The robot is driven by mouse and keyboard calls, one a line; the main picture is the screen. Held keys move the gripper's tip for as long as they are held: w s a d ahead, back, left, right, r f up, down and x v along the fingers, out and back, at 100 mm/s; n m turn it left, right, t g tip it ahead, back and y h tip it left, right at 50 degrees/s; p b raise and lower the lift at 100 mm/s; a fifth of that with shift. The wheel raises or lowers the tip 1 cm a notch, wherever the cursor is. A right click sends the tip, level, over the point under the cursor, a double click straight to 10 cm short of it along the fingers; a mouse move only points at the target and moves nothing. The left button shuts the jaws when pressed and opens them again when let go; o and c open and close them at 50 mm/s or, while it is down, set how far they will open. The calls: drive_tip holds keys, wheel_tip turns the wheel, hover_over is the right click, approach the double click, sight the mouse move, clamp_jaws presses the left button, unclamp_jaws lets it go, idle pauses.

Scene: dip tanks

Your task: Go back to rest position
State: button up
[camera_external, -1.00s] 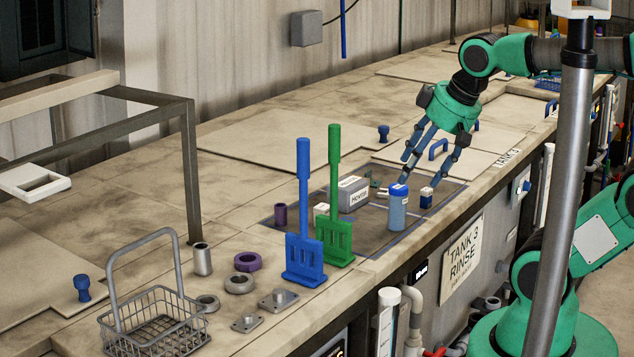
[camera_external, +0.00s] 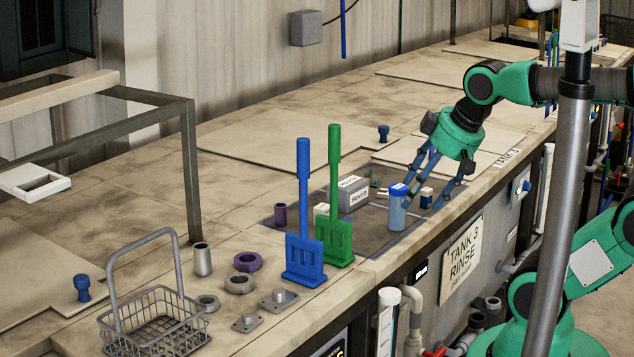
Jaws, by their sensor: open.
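My gripper (camera_external: 425,200) hangs from my green arm over the right part of the dark mat on the counter, fingers spread and pointing down. It holds nothing that I can see. A blue-capped bottle (camera_external: 397,212) stands upright just left of the fingertips; whether a finger touches it cannot be told. A small blue and white box (camera_external: 426,197) stands between or behind the fingers and is partly hidden.
On the dark mat (camera_external: 380,238) stand a grey labelled box (camera_external: 353,194) and a purple cylinder (camera_external: 280,214). A blue paddle (camera_external: 304,225) and a green paddle (camera_external: 335,210) stand upright at its left. A wire basket (camera_external: 155,325), nuts and plates lie nearer. The counter behind is mostly clear.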

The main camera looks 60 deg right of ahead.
wheel_tip(320, 180, down, 6)
drive_tip(key=b, duration=0.5)
